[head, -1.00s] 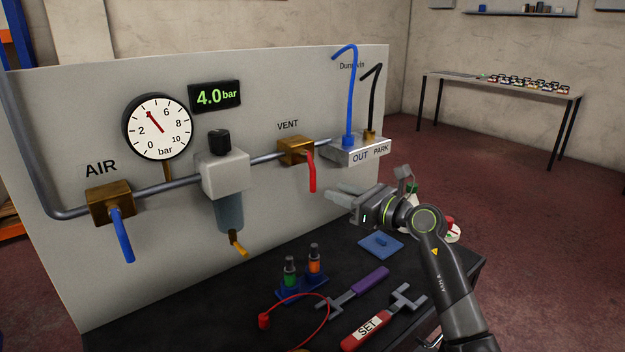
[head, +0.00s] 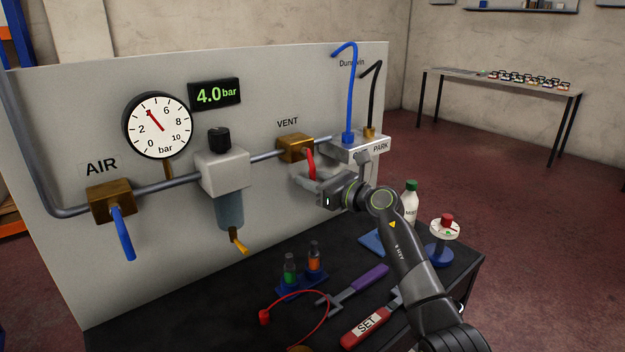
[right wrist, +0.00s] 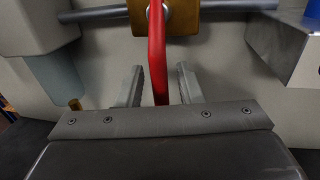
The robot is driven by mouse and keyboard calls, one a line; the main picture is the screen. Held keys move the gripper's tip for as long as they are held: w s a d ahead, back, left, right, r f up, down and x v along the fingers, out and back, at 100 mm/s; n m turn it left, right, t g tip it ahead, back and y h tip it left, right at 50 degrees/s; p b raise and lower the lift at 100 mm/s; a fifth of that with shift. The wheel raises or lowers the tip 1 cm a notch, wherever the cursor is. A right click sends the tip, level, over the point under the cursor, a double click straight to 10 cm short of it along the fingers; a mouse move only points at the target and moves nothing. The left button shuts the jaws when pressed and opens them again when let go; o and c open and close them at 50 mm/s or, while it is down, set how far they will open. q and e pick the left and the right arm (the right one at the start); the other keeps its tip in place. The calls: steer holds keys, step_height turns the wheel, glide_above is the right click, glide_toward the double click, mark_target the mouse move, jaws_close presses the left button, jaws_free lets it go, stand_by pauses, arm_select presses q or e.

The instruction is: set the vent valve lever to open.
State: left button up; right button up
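The red vent lever (head: 310,161) hangs down from the brass vent valve (head: 296,148) under the VENT label. In the right wrist view the lever (right wrist: 157,55) runs down from the brass valve body (right wrist: 185,18). My right gripper (head: 308,182) is at the lever. In the right wrist view its two fingers (right wrist: 158,85) are apart, one on each side of the lever, with gaps to both. The lever's lower end is hidden behind the gripper. My left gripper is not in view.
A block marked OUT and PARK (head: 358,148) with blue and black hoses sits just right of the valve. The regulator (head: 222,173) is to the left.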

jaws_close()
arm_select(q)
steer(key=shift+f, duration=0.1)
arm_select(e)
steer(key=shift+w+d+f+n+b, duration=0.25)
steer(key=shift+n+b, duration=0.35)
steer(key=shift+b, duration=0.3)
arm_select(q)
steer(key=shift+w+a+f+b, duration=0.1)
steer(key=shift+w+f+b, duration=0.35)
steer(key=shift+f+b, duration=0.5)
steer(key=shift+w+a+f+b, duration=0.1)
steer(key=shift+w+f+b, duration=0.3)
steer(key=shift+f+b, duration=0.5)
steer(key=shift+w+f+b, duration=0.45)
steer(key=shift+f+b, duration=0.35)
steer(key=shift+b, duration=0.25)
arm_select(e)
steer(key=shift+w+d+r+n+h, duration=0.25)
steer(key=shift+d+n, duration=0.15)
steer(key=shift+n, duration=0.5)
steer(key=shift+w+d+r+n+h, duration=0.25)
steer(key=shift+d+n, duration=0.1)
steer(key=shift+n, duration=0.55)
steer(key=shift+w+d+r+n+h, duration=0.25)
steer(key=shift+d+n, duration=0.15)
steer(key=shift+n, duration=0.5)
